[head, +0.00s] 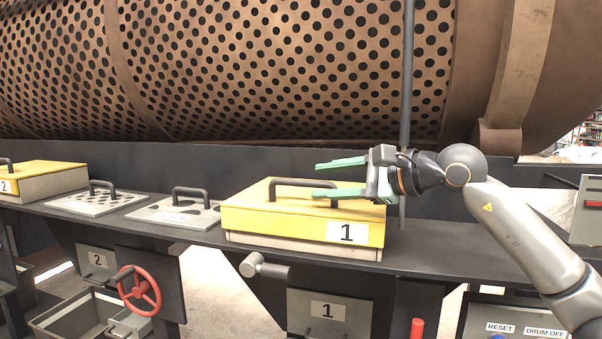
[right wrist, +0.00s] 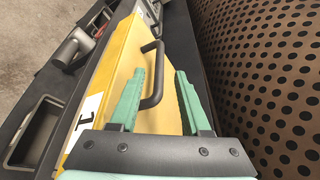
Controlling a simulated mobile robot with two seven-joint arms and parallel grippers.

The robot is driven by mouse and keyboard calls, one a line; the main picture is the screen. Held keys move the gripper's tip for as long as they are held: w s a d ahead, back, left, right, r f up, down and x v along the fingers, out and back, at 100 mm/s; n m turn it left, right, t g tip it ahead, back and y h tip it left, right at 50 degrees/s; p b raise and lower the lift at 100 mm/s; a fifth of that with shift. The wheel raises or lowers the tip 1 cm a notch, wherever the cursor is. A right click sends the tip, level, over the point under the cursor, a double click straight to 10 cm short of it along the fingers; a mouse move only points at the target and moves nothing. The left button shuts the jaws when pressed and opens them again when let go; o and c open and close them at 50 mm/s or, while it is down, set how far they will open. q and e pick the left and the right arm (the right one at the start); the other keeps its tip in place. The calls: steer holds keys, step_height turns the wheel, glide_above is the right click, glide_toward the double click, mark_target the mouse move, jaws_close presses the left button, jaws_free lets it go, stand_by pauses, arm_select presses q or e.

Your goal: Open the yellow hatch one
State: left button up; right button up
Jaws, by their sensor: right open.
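The yellow hatch one (head: 275,221) is a shut yellow lid on a pale base, with a white label "1" on its front. It also shows in the right wrist view (right wrist: 120,62). A dark bar handle (head: 303,183) stands on its top and shows in the right wrist view (right wrist: 158,75). My right gripper (head: 316,180) is open, its green fingers pointing left over the right part of the lid, near the handle. In the right wrist view (right wrist: 160,85) the handle's near end appears between the two fingers, not gripped. My left gripper is not in view.
Yellow hatch two (head: 45,182) and two grey plates with handles (head: 97,200) (head: 178,211) lie along the same dark ledge. A perforated drum (head: 280,70) is behind. A vertical grey pole (head: 407,80) stands by the gripper. A red handwheel (head: 139,290) is below.

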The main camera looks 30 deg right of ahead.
mark_target(310, 182)
steer(key=p+x, duration=0.1)
steer(key=x, duration=0.4)
steer(key=shift+w+a+f, duration=0.15)
steer(key=shift+w, duration=0.2)
steer(key=shift+c, duration=0.4)
jaws_close()
stand_by(0.7)
